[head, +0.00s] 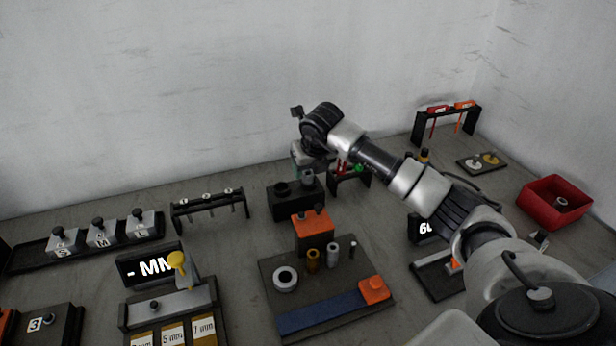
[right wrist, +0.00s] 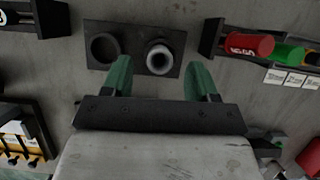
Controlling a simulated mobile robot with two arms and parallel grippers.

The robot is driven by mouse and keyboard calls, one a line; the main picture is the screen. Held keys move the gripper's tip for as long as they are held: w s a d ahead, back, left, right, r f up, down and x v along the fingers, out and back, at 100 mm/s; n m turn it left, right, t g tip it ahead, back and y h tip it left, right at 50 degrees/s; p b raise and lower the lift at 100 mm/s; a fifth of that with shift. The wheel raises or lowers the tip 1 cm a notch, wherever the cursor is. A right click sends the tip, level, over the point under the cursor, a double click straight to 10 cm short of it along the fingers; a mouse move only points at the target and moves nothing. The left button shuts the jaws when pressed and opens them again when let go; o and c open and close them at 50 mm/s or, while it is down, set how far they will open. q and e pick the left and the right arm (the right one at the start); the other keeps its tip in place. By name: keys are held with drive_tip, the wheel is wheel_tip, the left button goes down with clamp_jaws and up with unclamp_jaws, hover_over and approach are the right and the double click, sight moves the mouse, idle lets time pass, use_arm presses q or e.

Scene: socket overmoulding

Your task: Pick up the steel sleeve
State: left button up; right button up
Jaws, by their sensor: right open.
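A grey steel sleeve (right wrist: 159,58) stands upright in the right place of a dark two-place block (right wrist: 130,35); the left place looks like an empty dark ring. In the head view the sleeve (head: 307,177) shows on top of the same block (head: 283,205), just below my right gripper (head: 308,165). In the right wrist view my right gripper (right wrist: 162,78) is open, its two green fingers apart, with the sleeve seen between and just beyond their tips. I cannot tell whether the fingers touch it. My left gripper is not in view.
A dark tray (head: 262,262) with a steel ring, brass and steel cylinders and an orange block lies in front. A black rack (head: 347,182) with red and green pieces stands close right of the block. A red bin (head: 530,205) is at far right.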

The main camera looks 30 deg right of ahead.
drive_tip(key=shift+x, duration=1.15)
drive_tip(key=c, duration=0.9)
drive_tip(key=shift+r, duration=0.1)
